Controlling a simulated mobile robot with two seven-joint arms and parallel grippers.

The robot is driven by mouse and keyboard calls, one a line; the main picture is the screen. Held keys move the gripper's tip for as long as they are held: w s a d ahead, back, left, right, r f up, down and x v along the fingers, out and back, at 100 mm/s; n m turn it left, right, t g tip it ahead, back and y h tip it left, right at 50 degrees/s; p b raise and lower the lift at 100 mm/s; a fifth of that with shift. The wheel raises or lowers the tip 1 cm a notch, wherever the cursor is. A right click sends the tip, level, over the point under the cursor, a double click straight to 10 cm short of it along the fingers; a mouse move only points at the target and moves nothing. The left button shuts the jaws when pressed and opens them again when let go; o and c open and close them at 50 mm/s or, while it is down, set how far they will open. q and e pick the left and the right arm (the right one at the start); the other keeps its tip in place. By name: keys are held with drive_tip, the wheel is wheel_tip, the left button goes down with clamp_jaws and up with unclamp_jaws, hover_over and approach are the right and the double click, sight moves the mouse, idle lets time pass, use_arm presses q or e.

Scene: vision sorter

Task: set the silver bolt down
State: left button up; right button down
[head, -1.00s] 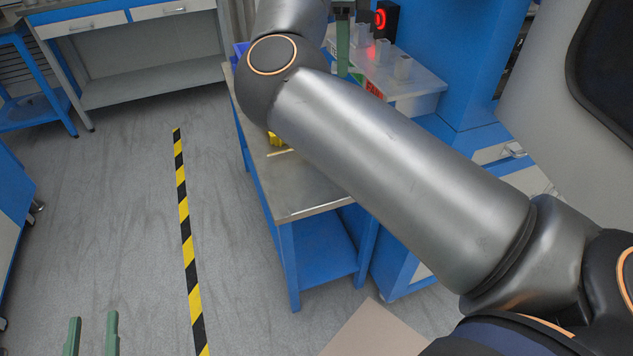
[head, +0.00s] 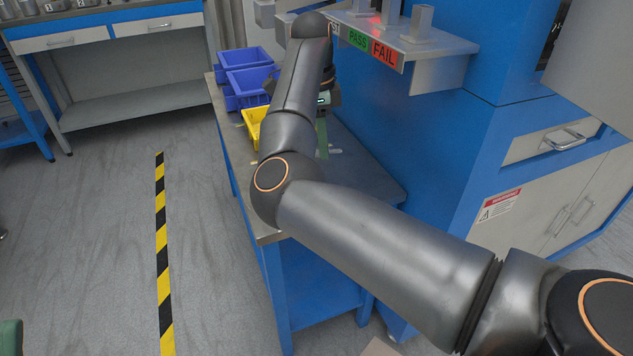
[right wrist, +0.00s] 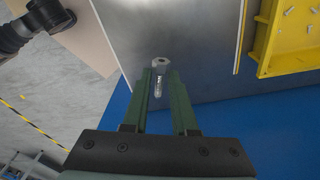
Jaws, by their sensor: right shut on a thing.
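The silver bolt (right wrist: 158,82) shows in the right wrist view, its hex head towards the fingertips and its threaded shank back between the fingers. My right gripper (right wrist: 160,78) is shut on it. In the head view my right gripper (head: 322,138) points down over the metal-topped table (head: 378,178), beside the yellow bin. The bolt cannot be made out there. Whether the bolt touches the tabletop cannot be told. A green piece, probably of my left gripper (head: 10,338), shows at the lower left edge; its fingertips are out of frame.
The yellow bin (head: 252,124) also shows in the right wrist view (right wrist: 268,42), with several small bolts in it. Blue bins (head: 247,80) stand behind it. A shelf with PASS and FAIL labels (head: 384,53) overhangs the table's right side. The front tabletop looks clear.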

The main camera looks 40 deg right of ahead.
wheel_tip(320, 180, down, 8)
drive_tip(key=shift+r+b, duration=0.1)
drive_tip(key=shift+b, duration=1.15)
drive_tip(key=shift+f, duration=0.2)
drive_tip(key=shift+f, duration=0.1)
drive_tip(key=c, duration=0.7)
unclamp_jaws()
